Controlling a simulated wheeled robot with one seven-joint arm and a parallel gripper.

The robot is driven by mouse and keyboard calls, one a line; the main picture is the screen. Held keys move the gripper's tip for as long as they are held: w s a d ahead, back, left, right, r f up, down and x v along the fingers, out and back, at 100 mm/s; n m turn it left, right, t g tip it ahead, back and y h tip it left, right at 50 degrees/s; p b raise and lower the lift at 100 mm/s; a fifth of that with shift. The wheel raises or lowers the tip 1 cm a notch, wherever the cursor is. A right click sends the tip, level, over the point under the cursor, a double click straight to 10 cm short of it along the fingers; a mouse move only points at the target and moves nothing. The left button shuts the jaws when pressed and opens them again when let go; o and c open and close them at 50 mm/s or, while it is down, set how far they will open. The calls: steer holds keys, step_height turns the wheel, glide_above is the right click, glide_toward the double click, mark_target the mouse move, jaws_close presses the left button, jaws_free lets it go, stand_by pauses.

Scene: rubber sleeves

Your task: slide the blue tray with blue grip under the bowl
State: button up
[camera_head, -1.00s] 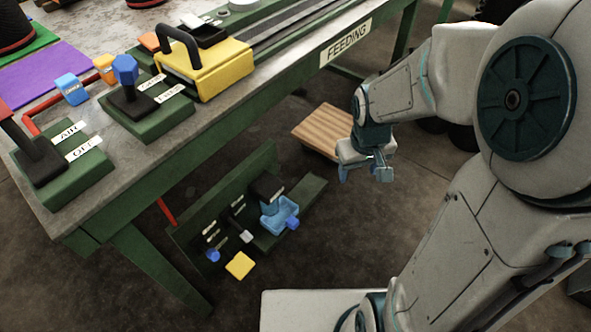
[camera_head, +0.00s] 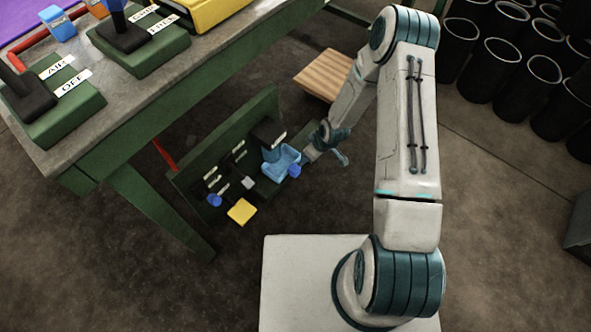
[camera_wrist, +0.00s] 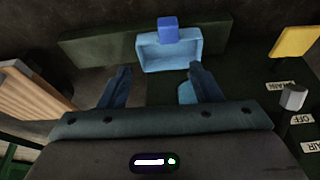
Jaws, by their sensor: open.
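The light blue tray (camera_head: 283,166) with its darker blue block grip (camera_head: 294,171) sits on the low green stand under the workbench. In the wrist view the tray (camera_wrist: 150,58) lies just beyond the fingertips, its grip (camera_wrist: 168,30) on the far side. My gripper (camera_head: 330,145) is open and empty, to the right of the tray in the head view; in the wrist view its fingers (camera_wrist: 160,72) are spread and apart from the tray. A light blue piece (camera_wrist: 186,94) shows partly behind the right finger; I cannot tell whether it is the bowl.
The green stand (camera_head: 225,150) has a dark box (camera_head: 268,134), small labelled controls and a yellow plate (camera_head: 242,211). A wooden board (camera_head: 322,75) is behind my gripper. The bench leg (camera_head: 160,210) stands left. Black bins (camera_head: 495,65) are at upper right; floor in front is open.

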mark_target(296, 169)
steer(key=shift+y, duration=0.3)
steer(key=b+x, duration=0.2)
steer(key=x, duration=0.3)
steer(key=b+x, duration=0.2)
steer(key=x, duration=0.4)
steer(key=s+b+x, duration=0.1)
steer(key=x, duration=0.5)
steer(key=shift+s+a+f+b, duration=0.15)
steer(key=shift+f+b, duration=0.1)
steer(key=shift+b, duration=0.15)
